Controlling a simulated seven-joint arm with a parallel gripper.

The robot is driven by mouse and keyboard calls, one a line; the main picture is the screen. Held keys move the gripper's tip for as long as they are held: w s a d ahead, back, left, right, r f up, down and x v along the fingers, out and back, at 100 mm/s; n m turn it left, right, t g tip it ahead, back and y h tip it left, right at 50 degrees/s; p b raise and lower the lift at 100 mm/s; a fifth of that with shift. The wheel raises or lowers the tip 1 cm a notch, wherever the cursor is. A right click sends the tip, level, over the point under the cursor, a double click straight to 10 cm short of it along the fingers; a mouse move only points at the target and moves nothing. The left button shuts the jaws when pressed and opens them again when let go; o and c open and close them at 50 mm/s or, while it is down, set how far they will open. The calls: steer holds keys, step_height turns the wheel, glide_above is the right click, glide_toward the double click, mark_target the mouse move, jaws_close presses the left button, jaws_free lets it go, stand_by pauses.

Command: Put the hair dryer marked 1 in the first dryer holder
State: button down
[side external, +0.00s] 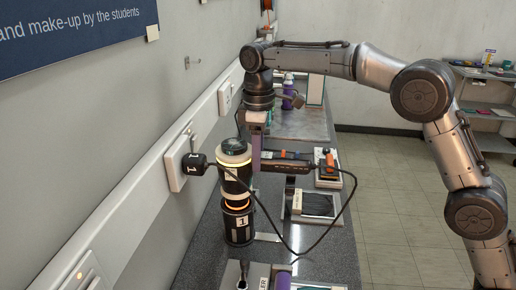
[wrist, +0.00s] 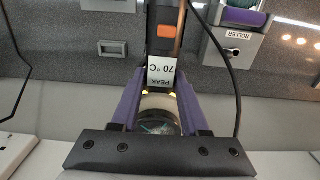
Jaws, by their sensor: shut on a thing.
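The hair dryer (side external: 234,182) is black with a pale upper band, glowing rings and a white label; its barrel stands upright and its handle (side external: 290,165) points right. Its cord loops to a black plug marked 1 (side external: 195,164) at the wall socket. A black cylinder marked 1 (side external: 239,226), apparently the first dryer holder, is directly below the barrel; I cannot tell whether the barrel is inside it. My gripper (side external: 256,158) is shut on the dryer near the handle's root. In the wrist view, its purple fingers flank the barrel (wrist: 160,122) and a "PEAK 70 °C" label.
A tray with a black pad (side external: 318,205) and a tray with an orange-handled item (side external: 328,168) lie right of the dryer. A box labelled ROLLER (wrist: 232,45) shows in the wrist view. The wall rail (side external: 140,190) runs close on the left. The cord hangs over the counter.

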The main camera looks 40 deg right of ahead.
steer(key=shift+f, duration=1.8)
steer(key=shift+c, duration=1.6)
jaws_free()
steer(key=shift+f, duration=0.1)
steer(key=shift+o, duration=0.6)
steer(key=shift+s+f, duration=0.1)
steer(key=shift+f, duration=0.05)
steer(key=shift+o, duration=1)
steer(key=shift+r, duration=4.1)
steer(key=shift+r, duration=0.1)
